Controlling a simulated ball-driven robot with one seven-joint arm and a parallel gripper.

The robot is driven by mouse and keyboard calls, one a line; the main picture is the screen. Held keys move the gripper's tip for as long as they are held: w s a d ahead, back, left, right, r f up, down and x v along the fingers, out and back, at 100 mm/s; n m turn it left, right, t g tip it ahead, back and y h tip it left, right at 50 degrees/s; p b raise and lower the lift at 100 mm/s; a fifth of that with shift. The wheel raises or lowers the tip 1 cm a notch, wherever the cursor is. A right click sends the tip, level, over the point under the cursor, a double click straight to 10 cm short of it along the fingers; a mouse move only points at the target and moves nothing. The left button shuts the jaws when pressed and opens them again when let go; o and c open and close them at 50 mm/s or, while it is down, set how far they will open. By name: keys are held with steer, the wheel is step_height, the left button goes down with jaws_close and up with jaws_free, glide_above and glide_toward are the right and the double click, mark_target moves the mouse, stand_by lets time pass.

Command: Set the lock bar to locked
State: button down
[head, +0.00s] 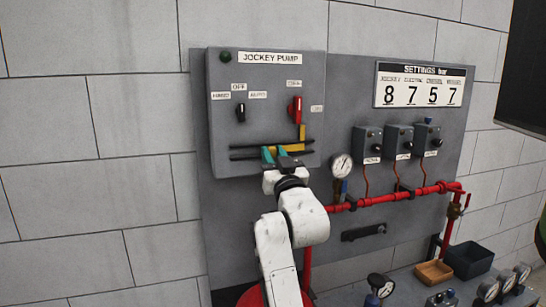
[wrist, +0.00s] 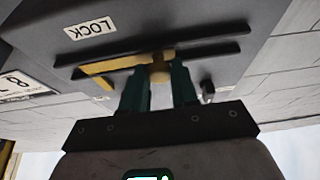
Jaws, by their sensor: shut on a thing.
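The yellow lock bar (head: 291,147) runs between two black rails low on the grey jockey pump panel. An upright yellow piece (head: 302,132) rises at its right end, just under the red switch handle (head: 295,108). A LOCK label (wrist: 90,28) is on the panel beyond the rails. The fingers partly hide the knob.
A black selector switch (head: 241,112) is on the panel's left half. To the right are a gauge (head: 341,165), several small control boxes (head: 368,144) and a red pipe (head: 385,199).

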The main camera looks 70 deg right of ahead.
steer(key=shift+s+d, duration=0.1)
steer(key=shift+s, duration=0.05)
steer(key=c, duration=0.9)
jaws_free()
steer(key=shift+s, duration=0.1)
steer(key=b+v, duration=0.3)
steer(key=v, duration=0.7)
steer(key=shift+s+f, duration=0.15)
steer(key=shift+s, duration=0.1)
